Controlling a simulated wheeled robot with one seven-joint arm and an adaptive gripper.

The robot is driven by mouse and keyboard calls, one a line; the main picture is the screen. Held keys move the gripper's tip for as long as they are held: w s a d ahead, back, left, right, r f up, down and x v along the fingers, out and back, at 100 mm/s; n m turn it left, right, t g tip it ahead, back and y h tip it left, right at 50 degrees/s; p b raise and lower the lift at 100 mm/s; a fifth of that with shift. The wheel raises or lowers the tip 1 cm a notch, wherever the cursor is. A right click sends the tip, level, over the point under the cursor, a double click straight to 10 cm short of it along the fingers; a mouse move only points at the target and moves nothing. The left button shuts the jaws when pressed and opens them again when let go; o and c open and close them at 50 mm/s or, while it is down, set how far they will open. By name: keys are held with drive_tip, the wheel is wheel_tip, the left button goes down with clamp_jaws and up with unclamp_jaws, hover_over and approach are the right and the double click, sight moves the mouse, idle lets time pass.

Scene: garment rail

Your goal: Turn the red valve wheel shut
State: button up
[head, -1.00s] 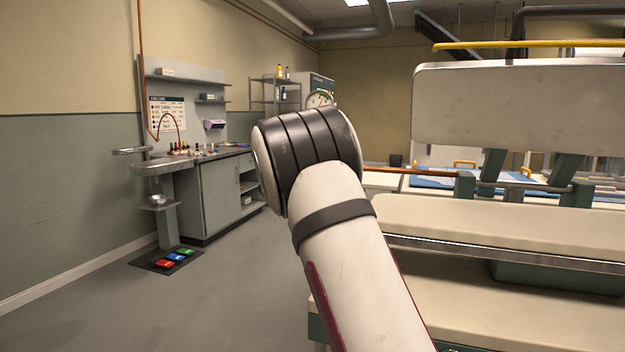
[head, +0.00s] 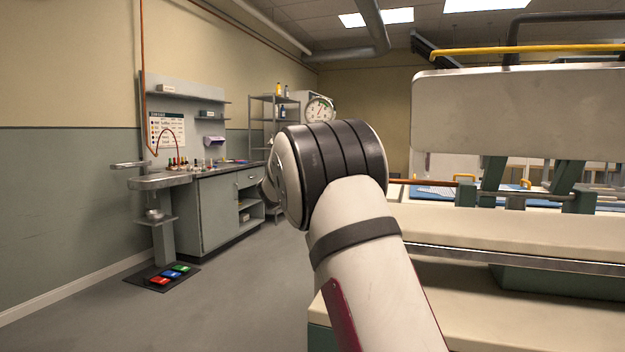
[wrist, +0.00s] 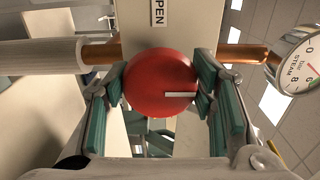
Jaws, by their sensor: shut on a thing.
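The red valve wheel (wrist: 155,82) fills the middle of the wrist view, a round red disc with a white line pointing right. My gripper (wrist: 166,90) is shut on it, with a teal-padded finger against each side. A pale plate behind the wheel carries a partly covered label (wrist: 158,13) reading "PEN". Copper pipe (wrist: 104,53) runs left and right behind the wheel. In the head view my own arm's elbow stands in front, and neither the wheel nor my gripper can be made out.
A round steam gauge (wrist: 296,60) sits right of the wheel, close to my right finger. In the head view a bulky pressing machine (head: 520,110) stands at the right. A sink counter (head: 215,210) lines the left wall, with coloured pedals (head: 170,274) on the floor. Floor between is clear.

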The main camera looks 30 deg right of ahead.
drive_tip(key=o, duration=1.2)
drive_tip(key=shift+c, duration=0.2)
drive_tip(key=v, duration=1.2)
